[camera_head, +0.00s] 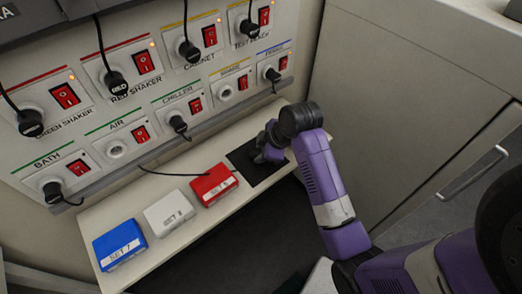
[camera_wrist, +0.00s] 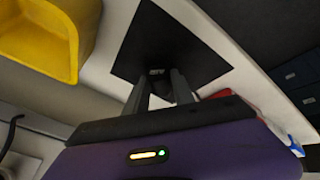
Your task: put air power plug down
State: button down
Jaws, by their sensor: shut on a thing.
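My gripper (camera_head: 263,155) is over the black square mat (camera_head: 259,174) on the shelf, pointing down at it. In the wrist view, my gripper (camera_wrist: 161,78) is shut on a small dark plug, mostly hidden between the fingers against the black mat (camera_wrist: 165,38). I cannot tell whether the plug touches the mat. A black cable (camera_head: 180,174) runs along the shelf towards my gripper, passing behind the red box. The socket labelled AIR (camera_head: 116,150) on the wall panel is empty.
A red box (camera_head: 214,184), a white box (camera_head: 168,214) and a blue box (camera_head: 119,244) stand in a row on the shelf (camera_head: 88,217), left of the mat. Several plugs with hanging cables fill the panel above. A yellow object (camera_wrist: 45,35) shows in the wrist view.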

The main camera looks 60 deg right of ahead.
jog(key=c, duration=1.1)
grip_release()
jog(key=shift+o, duration=0.2)
jog(key=shift+r, duration=0.1)
